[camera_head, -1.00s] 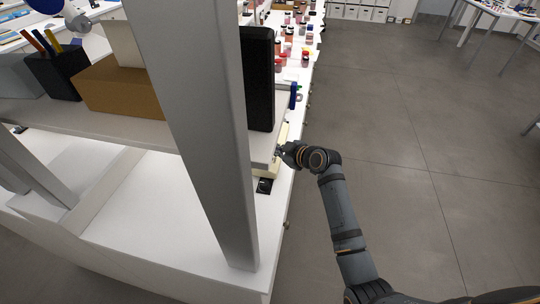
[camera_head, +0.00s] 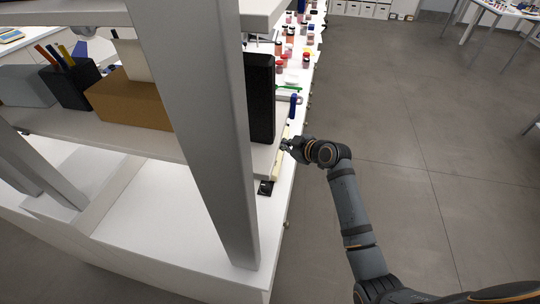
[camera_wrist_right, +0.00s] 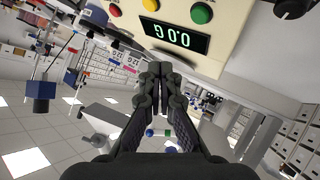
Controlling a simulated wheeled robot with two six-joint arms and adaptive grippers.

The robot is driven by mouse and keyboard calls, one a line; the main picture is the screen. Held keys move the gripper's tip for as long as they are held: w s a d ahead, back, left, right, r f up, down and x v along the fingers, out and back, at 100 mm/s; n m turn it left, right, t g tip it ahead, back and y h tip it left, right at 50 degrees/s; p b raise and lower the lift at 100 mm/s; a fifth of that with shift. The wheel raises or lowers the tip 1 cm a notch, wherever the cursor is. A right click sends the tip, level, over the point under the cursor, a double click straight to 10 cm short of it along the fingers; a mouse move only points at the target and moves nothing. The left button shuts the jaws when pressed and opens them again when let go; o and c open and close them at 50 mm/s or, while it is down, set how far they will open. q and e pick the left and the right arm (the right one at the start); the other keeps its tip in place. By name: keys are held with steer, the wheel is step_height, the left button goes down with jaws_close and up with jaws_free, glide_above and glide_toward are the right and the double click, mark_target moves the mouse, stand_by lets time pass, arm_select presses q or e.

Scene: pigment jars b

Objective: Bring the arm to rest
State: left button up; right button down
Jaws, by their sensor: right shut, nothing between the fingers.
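My right arm (camera_head: 352,205) comes in from the lower right of the head view. Its gripper (camera_head: 285,145) is small there, at the table edge beside the shelf. In the right wrist view the gripper (camera_wrist_right: 160,72) is shut, its fingertips together with nothing between them. Just beyond the fingertips is a cream-coloured device (camera_wrist_right: 228,55) with a display reading like 0.0 and red, yellow and green buttons. I cannot tell whether the fingers touch it. My left gripper is not in view.
A grey shelf post (camera_head: 205,150) and a shelf with a brown box (camera_head: 130,100), a pen holder (camera_head: 72,85) and a black panel (camera_head: 260,98) stand left of the arm. Several jars (camera_head: 287,50) line the white table further back. Open floor (camera_head: 430,130) lies to the right.

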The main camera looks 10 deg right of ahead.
steer(key=s+d+f+m+g+h, duration=0.1)
steer(key=s+d+f+m+g, duration=0.1)
steer(key=s+f, duration=0.3)
steer(key=s+d+f+m+g+h, duration=0.1)
steer(key=s+f+m+h, duration=0.15)
steer(key=s, duration=0.55)
steer(key=s+d+f+m+g+h, duration=0.1)
steer(key=s+d+m+g+h, duration=0.15)
steer(key=s, duration=0.75)
steer(key=s+d+m+g+h, duration=0.15)
steer(key=s+d+m, duration=0.25)
steer(key=s, duration=0.5)
step_height(320, 180, down, 29)
steer(key=s+d+g+b, duration=0.1)
steer(key=s+d+b, duration=0.1)
steer(key=d, duration=0.1)
steer(key=s+f+g, duration=0.1)
steer(key=s+f, duration=1.6)
steer(key=s, duration=0.1)
steer(key=shift+s+d+y+b, duration=0.35)
steer(key=shift+s+d+b, duration=0.05)
steer(key=shift+d+b, duration=0.05)
steer(key=shift+d, duration=0.1)
